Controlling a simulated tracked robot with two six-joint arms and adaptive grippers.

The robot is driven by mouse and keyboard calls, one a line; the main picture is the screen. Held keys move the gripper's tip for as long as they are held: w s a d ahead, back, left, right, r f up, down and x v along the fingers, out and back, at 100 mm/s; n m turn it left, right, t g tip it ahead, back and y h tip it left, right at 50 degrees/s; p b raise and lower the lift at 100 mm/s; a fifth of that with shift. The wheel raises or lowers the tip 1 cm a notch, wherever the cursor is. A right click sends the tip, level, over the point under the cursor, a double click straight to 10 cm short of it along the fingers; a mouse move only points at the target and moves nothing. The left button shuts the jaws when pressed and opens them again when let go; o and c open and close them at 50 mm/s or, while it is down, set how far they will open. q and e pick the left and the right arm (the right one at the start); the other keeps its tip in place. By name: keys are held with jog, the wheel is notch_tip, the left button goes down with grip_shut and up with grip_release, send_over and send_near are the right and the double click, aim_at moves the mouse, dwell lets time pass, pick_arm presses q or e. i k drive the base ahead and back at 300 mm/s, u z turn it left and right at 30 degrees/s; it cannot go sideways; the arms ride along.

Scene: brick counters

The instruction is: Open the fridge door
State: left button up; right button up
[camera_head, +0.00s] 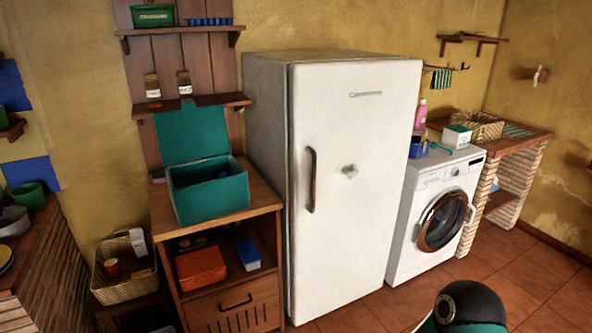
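The white fridge (268,130) stands in the middle of the view against the yellow wall. Its front door (365,220) faces me and looks shut. A dark vertical handle (311,180) runs along the left edge of the door. A small dark mark or fitting shows near the door's middle, too small to make out. A rounded black and teal part at the bottom right looks like part of my own arm. Neither gripper's fingers are in view.
A wooden cabinet (262,195) with an open teal box (208,192) stands close on the fridge's left. A white washing machine (405,235) stands on its right, with a brick counter (535,145) beyond. Tiled floor (545,285) is open in front of the washing machine.

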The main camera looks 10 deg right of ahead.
aim_at(352, 122)
jog(key=u, duration=0.25)
jog(key=i, duration=0.9)
jog(key=z, duration=0.4)
